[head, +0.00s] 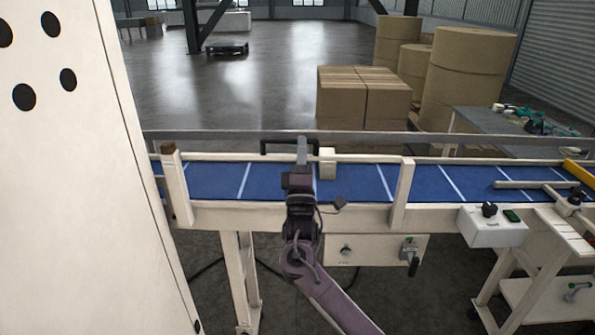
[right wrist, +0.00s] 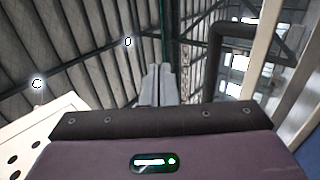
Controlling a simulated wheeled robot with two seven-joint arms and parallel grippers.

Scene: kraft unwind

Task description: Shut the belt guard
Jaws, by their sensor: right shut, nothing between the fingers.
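The belt guard looks like the long grey strip (head: 460,138) running along the far side of the blue conveyor belt (head: 345,186). A black handle (head: 264,147) hangs at its middle. My right gripper (head: 301,150) is shut and empty, pointing up over the belt at the handle's place in the head view. It hides part of the handle. In the right wrist view the closed fingers (right wrist: 158,85) stand left of a dark bent bar (right wrist: 215,65), apparently the handle, with a gap between in the picture. Contact cannot be told. My left gripper is not in view.
A cream block (head: 327,163) sits at the belt's far side, right of my gripper. Cream posts (head: 401,192) rise from the near rail. A large cream cabinet (head: 80,190) fills the left. A control box (head: 492,227) sticks out at the right front.

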